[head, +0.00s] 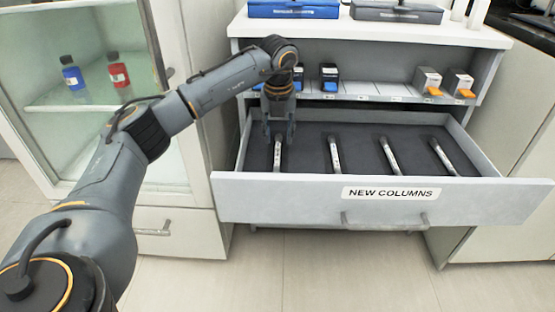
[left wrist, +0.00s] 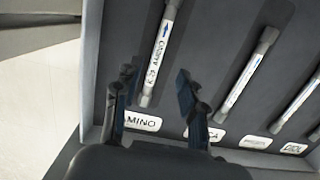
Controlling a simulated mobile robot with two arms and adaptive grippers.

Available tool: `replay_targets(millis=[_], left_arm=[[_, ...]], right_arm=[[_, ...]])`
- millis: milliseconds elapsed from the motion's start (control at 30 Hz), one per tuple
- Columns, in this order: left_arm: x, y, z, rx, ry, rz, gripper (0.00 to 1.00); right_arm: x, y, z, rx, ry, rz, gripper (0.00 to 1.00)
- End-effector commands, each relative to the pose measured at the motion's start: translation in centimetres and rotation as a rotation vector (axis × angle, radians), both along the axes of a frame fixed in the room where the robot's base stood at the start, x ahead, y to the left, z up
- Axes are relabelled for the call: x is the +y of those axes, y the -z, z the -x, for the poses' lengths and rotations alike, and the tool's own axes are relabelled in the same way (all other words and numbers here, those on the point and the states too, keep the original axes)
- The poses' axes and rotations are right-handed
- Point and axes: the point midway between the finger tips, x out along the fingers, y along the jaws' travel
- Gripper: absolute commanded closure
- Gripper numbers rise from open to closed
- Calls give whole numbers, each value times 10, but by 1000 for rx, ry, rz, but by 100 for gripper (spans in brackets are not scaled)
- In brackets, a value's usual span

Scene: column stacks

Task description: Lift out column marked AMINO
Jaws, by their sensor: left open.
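The column marked AMINO (head: 277,157) is a thin white tube with grey ends, lying at the far left of the open drawer (head: 280,195). In the left wrist view its label reads "AMINO" with a blue arrow on the tube (left wrist: 160,48), and a white AMINO tag (left wrist: 142,121) sits at its near end. My left gripper (head: 279,136) is above the column, pointing down. In the left wrist view my left gripper (left wrist: 155,78) is open, one finger on each side of the column's lower part, with gaps between. My right gripper is out of view.
Three other columns (head: 334,155) (head: 389,155) (head: 442,157) lie to the right in the drawer. A shelf with small boxes (head: 427,80) is above its back. A glass-door cabinet with blue (head: 72,75) and red (head: 118,70) bottles stands left.

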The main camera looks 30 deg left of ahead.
Motion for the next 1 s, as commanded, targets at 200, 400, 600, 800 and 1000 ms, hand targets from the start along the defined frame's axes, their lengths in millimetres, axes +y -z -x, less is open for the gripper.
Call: replay_targets(millis=[200, 400, 600, 800, 1000], left_arm=[[1, 14, -1, 1, 1, 0, 59], [4, 44, 0, 1, 1, 0, 59], [5, 60, -2, 0, 2, 1, 59], [5, 59, -3, 0, 2, 1, 63], [5, 58, -3, 0, 2, 1, 100]], right_arm=[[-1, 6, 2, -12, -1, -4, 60], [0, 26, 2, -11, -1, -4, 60], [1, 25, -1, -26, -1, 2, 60], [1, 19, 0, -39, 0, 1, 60], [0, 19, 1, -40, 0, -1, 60]])
